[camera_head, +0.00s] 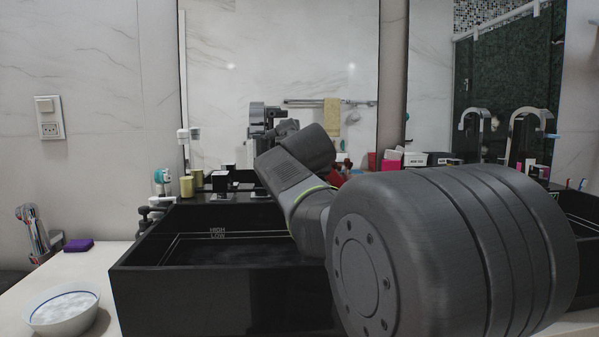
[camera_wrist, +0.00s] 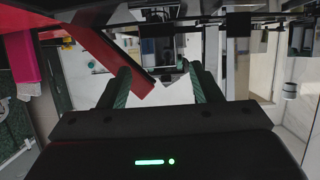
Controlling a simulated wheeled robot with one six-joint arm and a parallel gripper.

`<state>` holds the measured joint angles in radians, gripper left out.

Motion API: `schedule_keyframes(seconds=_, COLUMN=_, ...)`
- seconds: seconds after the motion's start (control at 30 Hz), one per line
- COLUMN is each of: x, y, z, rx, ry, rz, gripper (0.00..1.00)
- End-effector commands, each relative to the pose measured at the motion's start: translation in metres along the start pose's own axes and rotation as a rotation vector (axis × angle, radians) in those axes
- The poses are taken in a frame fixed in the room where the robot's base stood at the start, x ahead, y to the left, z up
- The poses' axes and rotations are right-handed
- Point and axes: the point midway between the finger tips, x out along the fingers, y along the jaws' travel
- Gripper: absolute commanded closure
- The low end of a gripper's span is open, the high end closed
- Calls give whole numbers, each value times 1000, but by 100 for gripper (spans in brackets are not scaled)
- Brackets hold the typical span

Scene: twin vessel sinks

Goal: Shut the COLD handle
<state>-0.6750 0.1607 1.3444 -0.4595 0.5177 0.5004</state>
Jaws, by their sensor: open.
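The black vessel sink (camera_head: 140,285) stands on the counter with HIGH and LOW marked on its inner wall. Small black block-like fittings (camera_head: 222,183) sit on its back ledge. I cannot read a COLD label, so I cannot tell which fitting is the COLD handle; my arm hides part of the ledge. My gripper (camera_head: 265,118) is raised above the back of the sink, in front of the mirror. In the wrist view my gripper (camera_wrist: 160,88) shows two dark fingers set apart with nothing clearly held between them. A red slanted bar (camera_wrist: 110,55) shows close by the left finger.
A white bowl (camera_head: 63,312) and a purple block (camera_head: 78,245) lie on the counter at left. Toiletries (camera_head: 163,182) stand at the sink's back left. Pink and black boxes (camera_head: 415,158) are behind my arm. A tall chrome tap (camera_head: 525,135) is at right. The mirror (camera_head: 250,50) backs the sink.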

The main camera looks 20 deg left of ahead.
Motion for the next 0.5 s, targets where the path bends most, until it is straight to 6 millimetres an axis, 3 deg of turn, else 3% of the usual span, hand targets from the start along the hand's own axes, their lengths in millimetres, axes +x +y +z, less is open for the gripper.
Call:
schedule_keyframes(seconds=0.2, x=-44, y=0, z=-1, rx=-1, ry=0, rz=-1, gripper=42)
schedule_keyframes(seconds=0.5, x=-68, y=0, z=1, rx=0, ry=-1, rz=1, gripper=42)
